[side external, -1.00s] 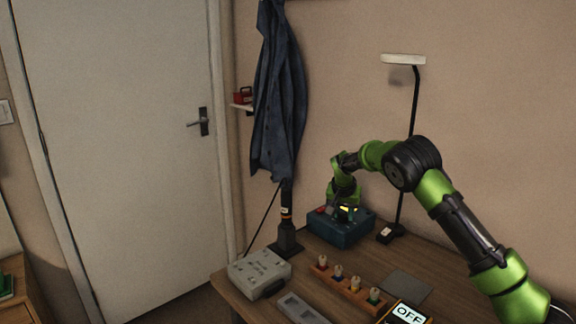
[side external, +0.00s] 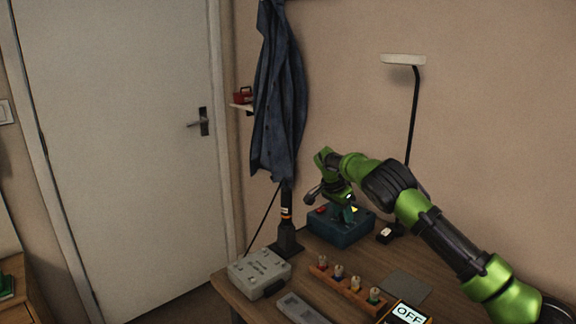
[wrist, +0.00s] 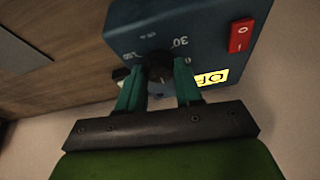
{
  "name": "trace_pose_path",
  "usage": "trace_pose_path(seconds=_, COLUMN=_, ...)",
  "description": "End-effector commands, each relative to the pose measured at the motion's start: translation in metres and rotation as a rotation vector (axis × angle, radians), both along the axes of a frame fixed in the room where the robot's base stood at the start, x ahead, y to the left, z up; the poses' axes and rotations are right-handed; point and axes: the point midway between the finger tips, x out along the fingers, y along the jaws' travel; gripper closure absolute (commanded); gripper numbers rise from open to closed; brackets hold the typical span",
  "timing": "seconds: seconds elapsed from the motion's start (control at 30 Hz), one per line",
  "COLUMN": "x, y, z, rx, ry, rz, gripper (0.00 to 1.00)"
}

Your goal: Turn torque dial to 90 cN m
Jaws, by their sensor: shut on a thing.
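The dark torque dial (wrist: 157,66) sits on the top face of the blue box (wrist: 140,18), which also shows in the side view (side external: 341,236). My gripper (wrist: 159,80) has its two teal fingers closed on either side of the dial in the wrist view. In the side view my gripper (side external: 345,217) points down at the box top. White scale marks ring the dial, with "30" (wrist: 180,43) readable and other figures partly hidden. I cannot make out the dial's pointer.
A lamp (side external: 412,100) stands behind. A grey case (side external: 260,272), a wooden rack with knobs (side external: 348,288) and an "OFF" display device (side external: 405,314) lie in front on the desk.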

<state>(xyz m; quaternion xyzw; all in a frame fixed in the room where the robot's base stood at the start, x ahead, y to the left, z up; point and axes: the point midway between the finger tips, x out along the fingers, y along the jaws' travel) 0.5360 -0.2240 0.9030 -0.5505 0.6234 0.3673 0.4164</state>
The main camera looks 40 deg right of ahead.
Motion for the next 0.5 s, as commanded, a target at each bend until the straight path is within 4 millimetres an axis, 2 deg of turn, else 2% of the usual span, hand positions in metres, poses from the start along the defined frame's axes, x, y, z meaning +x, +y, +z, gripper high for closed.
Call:
trace_pose_path(seconds=0.4, x=-0.0004, y=0.0002, z=-0.0014, rx=0.003, ry=0.001, rz=-0.009, gripper=0.95)
trace_pose_path(seconds=0.43, x=-0.0004, y=0.0002, z=-0.0015, rx=0.003, ry=0.001, rz=-0.009, gripper=0.64)
trace_pose_path(seconds=0.5, x=-0.0004, y=0.0002, z=-0.0014, rx=0.002, ry=0.002, rz=-0.008, gripper=0.53)
